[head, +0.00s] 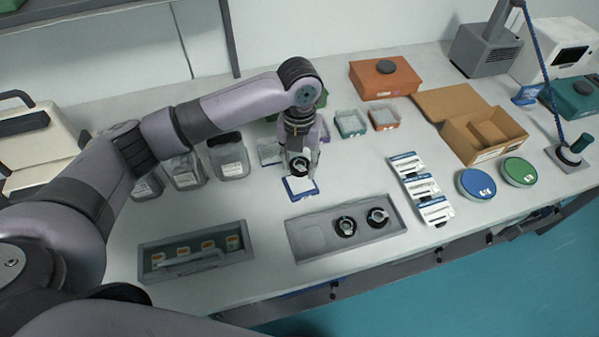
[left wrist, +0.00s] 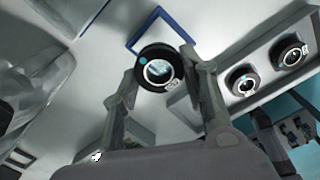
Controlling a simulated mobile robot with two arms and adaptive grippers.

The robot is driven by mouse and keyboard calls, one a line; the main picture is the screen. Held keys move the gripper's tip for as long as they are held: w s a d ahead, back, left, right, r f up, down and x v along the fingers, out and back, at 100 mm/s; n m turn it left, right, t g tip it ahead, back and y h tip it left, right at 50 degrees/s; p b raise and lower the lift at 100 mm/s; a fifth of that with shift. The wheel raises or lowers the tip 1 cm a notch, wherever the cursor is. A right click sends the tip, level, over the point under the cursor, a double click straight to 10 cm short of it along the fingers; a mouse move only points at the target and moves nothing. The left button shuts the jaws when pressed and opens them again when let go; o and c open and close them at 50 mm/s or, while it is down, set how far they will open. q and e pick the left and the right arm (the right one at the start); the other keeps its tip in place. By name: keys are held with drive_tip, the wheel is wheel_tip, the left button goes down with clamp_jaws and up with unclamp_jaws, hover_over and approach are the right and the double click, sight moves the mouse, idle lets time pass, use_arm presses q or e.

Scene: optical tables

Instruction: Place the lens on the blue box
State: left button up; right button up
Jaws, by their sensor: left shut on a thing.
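The lens (head: 299,167), a black ring with clear glass, is held in my left gripper (head: 300,163). In the left wrist view the lens (left wrist: 148,52) sits between the two fingers of the left gripper (left wrist: 158,72), which are shut on it. The blue box (head: 301,188), small with a blue rim and a pale inside, lies on the table just below and in front of the lens. Its blue rim also shows behind the lens in the left wrist view (left wrist: 180,28). The lens partly covers the box there, and I cannot tell the gap between them. My right gripper is not in view.
A grey tray (head: 312,236) in front holds two similar lenses (head: 377,217). A grey slotted tray (head: 160,247) is at front left. Clear jars (head: 229,157) stand left of the gripper. Small green and orange boxes (head: 350,124) are behind right. Bare table lies right of the blue box.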

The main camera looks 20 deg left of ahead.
sight(300, 184)
use_arm(q)
drive_tip(key=shift+d+f, duration=0.1)
drive_tip(key=shift+f, duration=0.55)
wheel_tip(300, 184, down, 4)
drive_tip(key=shift+p, duration=0.35)
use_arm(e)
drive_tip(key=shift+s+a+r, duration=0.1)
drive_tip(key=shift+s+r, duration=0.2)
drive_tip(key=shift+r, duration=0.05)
use_arm(q)
drive_tip(key=shift+f, duration=0.2)
drive_tip(key=o, duration=1.2)
drive_tip(key=shift+c, duration=0.2)
wheel_tip(300, 184, up, 12)
drive_tip(key=shift+r+b, duration=0.2)
drive_tip(key=shift+b, duration=1)
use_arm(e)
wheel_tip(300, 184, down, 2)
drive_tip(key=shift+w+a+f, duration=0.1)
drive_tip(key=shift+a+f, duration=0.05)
